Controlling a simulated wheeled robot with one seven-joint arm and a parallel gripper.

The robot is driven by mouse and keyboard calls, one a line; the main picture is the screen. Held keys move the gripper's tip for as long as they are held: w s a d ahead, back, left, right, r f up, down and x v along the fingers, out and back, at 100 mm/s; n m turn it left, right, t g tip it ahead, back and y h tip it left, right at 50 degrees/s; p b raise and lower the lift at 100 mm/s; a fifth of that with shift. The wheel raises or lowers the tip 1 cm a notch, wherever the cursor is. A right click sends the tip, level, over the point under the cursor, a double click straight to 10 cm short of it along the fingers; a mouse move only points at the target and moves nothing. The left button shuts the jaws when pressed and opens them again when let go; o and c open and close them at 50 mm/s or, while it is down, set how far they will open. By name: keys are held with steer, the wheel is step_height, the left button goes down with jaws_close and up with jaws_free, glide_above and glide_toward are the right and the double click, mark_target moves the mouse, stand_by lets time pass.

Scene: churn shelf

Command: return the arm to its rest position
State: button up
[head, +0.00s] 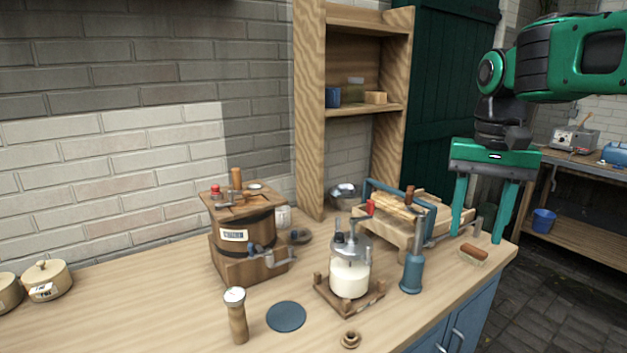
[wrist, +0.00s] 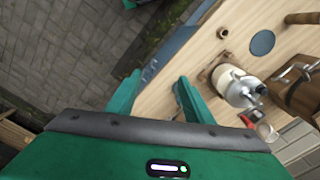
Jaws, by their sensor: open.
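My gripper (head: 482,210) is green and points down above the right end of the wooden counter (head: 130,285) in the head view. Its two fingers are apart with nothing between them. In the wrist view the open gripper (wrist: 155,92) is over the counter's edge, with the paved floor (wrist: 60,50) beyond it. A brush (head: 473,255) lies on the counter by the fingers in the head view. My arm reaches in from the upper right.
A glass churn (head: 350,278) with white liquid, a blue cylinder (head: 412,272), a wooden barrel churn (head: 243,240) and a wooden press (head: 395,222) stand on the counter. An open shelf (head: 365,107) rises behind.

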steer(key=s+d+f, duration=0.5)
steer(key=s+f, duration=0.3)
steer(key=s, duration=0.2)
steer(key=s+d+f+m, duration=0.1)
steer(key=s+d+f, duration=0.5)
steer(key=s, duration=0.5)
step_height(320, 180, down, 3)
steer(key=shift+d+r+m, duration=0.2)
steer(key=shift+d+m, duration=0.05)
steer(key=shift+m, duration=0.05)
